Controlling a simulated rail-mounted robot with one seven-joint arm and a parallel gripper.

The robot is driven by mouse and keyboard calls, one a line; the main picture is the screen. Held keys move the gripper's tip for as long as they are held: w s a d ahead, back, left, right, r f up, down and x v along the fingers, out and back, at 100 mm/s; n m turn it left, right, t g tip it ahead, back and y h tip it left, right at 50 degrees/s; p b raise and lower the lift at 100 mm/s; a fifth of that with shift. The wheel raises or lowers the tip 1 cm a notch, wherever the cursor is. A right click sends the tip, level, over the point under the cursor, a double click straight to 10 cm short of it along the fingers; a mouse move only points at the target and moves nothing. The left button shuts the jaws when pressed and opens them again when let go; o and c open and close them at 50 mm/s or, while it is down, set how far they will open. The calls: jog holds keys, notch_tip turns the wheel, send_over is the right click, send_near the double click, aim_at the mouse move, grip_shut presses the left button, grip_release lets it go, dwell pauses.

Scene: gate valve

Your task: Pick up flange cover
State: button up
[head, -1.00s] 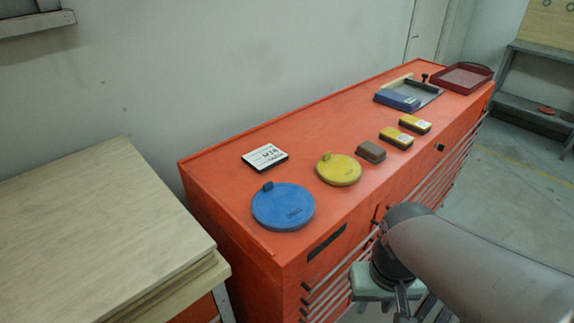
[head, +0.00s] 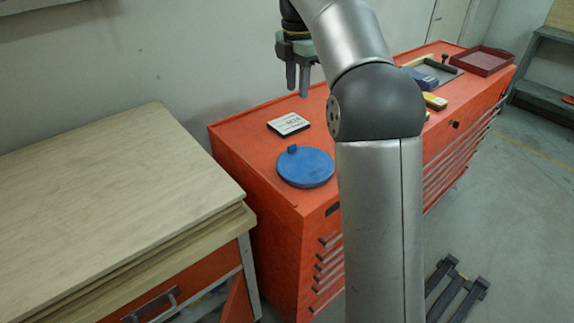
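A blue round flange cover (head: 306,168) with a small block-like handle lies flat on the near left end of the red cabinet top. The yellow round cover from the earlier view is hidden behind my arm. My gripper (head: 298,90) is raised above the back part of the cabinet, pointing down, beyond the blue cover in the picture. Its two fingers are seen nearly side by side with a narrow gap, and nothing shows between them. How far they are apart is hard to judge from here.
A white label plate (head: 289,124) lies behind the blue cover. A yellow block (head: 435,102), a blue box (head: 420,79) and a dark red tray (head: 484,61) are farther right on the red cabinet (head: 262,125). A wooden bench (head: 110,190) stands at left.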

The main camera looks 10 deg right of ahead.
jog(key=b, duration=0.1)
send_over(294, 144)
jog(key=f, duration=1)
jog(key=shift+s+d+f, duration=0.25)
jog(key=shift+s+f, duration=0.1)
jog(key=shift+f, duration=0.05)
jog(key=shift+w+a+f, duration=0.15)
jog(key=shift+w+f, duration=0.05)
jog(key=shift+f, duration=1.4)
jog(key=shift+w+a+f, duration=0.1)
jog(key=shift+w+f, duration=0.05)
jog(key=shift+f, duration=1.45)
grip_shut()
